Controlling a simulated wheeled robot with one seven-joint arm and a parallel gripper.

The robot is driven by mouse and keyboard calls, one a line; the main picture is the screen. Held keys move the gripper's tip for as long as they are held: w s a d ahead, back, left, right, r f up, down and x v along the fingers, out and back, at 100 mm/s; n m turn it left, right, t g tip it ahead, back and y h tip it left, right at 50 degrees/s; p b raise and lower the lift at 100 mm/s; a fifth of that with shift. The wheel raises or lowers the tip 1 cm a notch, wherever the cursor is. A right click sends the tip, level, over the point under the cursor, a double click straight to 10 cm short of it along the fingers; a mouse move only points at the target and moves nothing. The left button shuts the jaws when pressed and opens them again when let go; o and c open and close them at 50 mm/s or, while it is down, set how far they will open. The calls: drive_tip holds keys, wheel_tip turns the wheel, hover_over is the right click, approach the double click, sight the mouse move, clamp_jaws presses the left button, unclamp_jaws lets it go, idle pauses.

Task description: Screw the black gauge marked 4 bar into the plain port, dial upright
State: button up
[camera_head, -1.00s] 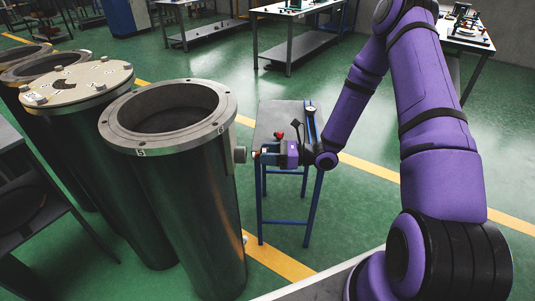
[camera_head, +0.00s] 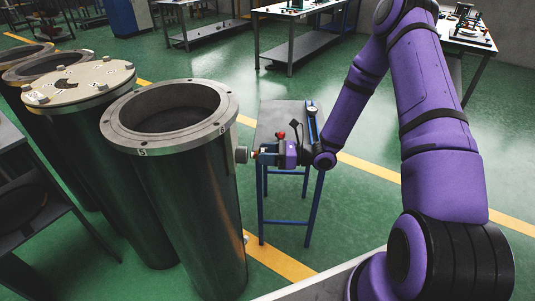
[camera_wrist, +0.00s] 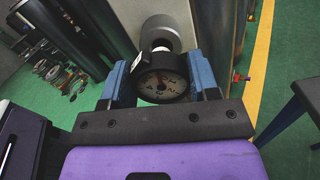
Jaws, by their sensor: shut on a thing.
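A gauge with a black rim and a pale dial (camera_wrist: 160,86) sits between the two blue fingers of my gripper (camera_wrist: 159,82) in the wrist view. The jaws are shut on it. The dial faces the wrist camera; its marking is too small to read. A white-looking stem end shows behind the gauge, in line with the round grey port (camera_wrist: 158,34). In the head view the port (camera_head: 241,154) sticks out from the right side of the dark cylinder, and my gripper (camera_head: 261,152) is just right of it. I cannot tell whether stem and port touch.
The open flanged cylinder (camera_head: 172,215) stands left of my gripper. A lidded cylinder (camera_head: 80,84) stands behind it. A small blue-legged stand (camera_head: 272,112) is behind and below my gripper.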

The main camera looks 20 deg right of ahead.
drive_tip(key=shift+x, duration=1.1)
idle(0.6)
drive_tip(key=o, duration=1.1)
drive_tip(key=shift+d, duration=0.1)
drive_tip(key=shift+v, duration=3.45)
